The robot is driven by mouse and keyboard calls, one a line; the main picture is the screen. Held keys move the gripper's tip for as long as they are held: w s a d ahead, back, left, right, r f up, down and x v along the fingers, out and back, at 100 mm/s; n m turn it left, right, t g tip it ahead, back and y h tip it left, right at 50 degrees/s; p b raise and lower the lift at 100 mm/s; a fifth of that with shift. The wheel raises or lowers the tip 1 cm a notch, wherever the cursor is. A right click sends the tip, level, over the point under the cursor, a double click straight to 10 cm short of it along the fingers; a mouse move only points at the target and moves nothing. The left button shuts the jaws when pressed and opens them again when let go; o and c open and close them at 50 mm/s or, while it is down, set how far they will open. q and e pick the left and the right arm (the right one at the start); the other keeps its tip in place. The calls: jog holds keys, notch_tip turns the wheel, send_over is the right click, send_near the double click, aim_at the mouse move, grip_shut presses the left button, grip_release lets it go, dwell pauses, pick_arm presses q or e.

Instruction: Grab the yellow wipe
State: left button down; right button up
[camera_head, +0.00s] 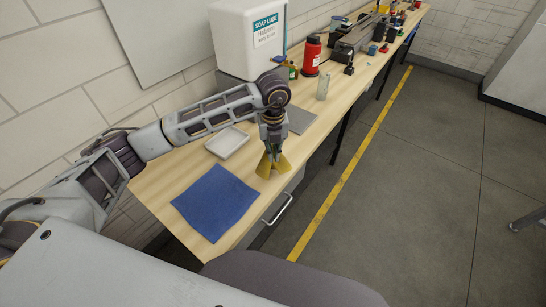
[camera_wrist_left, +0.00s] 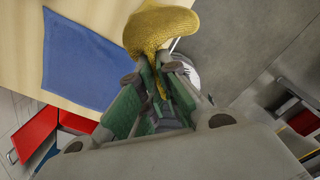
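The yellow wipe (camera_head: 270,166) hangs from my left gripper (camera_head: 270,150) near the front edge of the workbench, with its ends spread to both sides. In the left wrist view the textured yellow wipe (camera_wrist_left: 155,35) is pinched between the fingertips of my left gripper (camera_wrist_left: 158,75), with part of it folded down between the fingers. The gripper is shut on it. I cannot tell for certain whether the wipe still touches the bench. My right gripper is not in view.
A blue cloth (camera_head: 215,202) lies flat on the workbench (camera_head: 160,185). A white tray (camera_head: 227,142), a grey plate (camera_head: 299,119), a small can (camera_head: 323,86), a red bottle (camera_head: 311,57) and a white dispenser (camera_head: 245,40) are farther back. A grey chair (camera_head: 290,285) stands in front.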

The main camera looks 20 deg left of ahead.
pick_arm(q)
notch_tip(320, 180, up, 3)
jog(key=shift+f, duration=0.1)
